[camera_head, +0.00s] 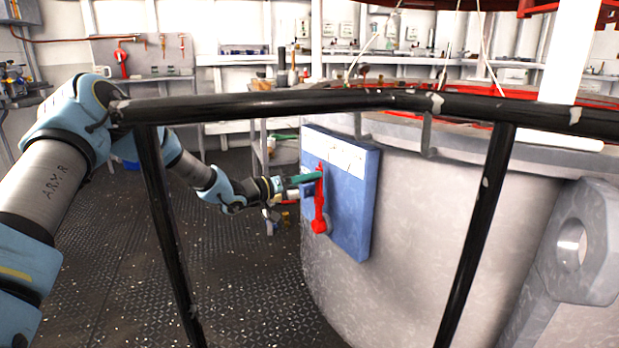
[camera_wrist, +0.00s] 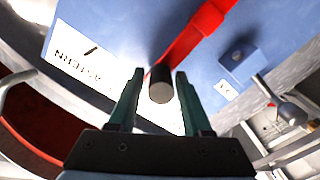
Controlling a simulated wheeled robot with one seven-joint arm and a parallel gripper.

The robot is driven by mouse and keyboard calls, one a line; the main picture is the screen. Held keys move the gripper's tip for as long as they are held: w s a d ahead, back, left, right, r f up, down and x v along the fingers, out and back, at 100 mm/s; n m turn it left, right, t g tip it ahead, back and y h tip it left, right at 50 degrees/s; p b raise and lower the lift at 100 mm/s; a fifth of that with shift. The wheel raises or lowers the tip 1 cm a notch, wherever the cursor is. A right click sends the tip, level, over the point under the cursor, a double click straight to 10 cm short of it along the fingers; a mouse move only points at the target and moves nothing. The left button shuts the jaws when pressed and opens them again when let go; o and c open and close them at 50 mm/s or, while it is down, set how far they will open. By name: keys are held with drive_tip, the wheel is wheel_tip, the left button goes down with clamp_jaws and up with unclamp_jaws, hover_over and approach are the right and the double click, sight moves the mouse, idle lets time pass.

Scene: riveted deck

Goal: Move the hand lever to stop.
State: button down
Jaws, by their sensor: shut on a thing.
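The red hand lever (camera_head: 320,202) is on a blue panel (camera_head: 349,222) fixed to the side of a large grey drum. In the head view it points nearly straight up from its round pivot at the bottom. My gripper (camera_head: 308,178) reaches in from the left at the lever's upper end. In the wrist view the red lever (camera_wrist: 192,38) ends in a dark round grip between the two green fingers of my gripper (camera_wrist: 160,80), which is shut on it. White labels (camera_head: 335,151) run along the panel's top; their lettering is too small or partly hidden to read fully.
A black railing (camera_head: 265,106) crosses in front of me, with posts either side of the panel. The grey drum (camera_head: 440,230) fills the right, with a thick lug (camera_head: 578,245) at far right. Dark riveted floor (camera_head: 240,270) is open at left. Workbenches stand behind.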

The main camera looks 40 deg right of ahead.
drive_tip(key=c, duration=0.6)
unclamp_jaws()
drive_tip(key=w+a+p, duration=0.1)
drive_tip(key=a, duration=0.9)
drive_tip(key=shift+w+a, duration=0.35)
drive_tip(key=shift+a, duration=0.05)
drive_tip(key=shift+f, duration=0.1)
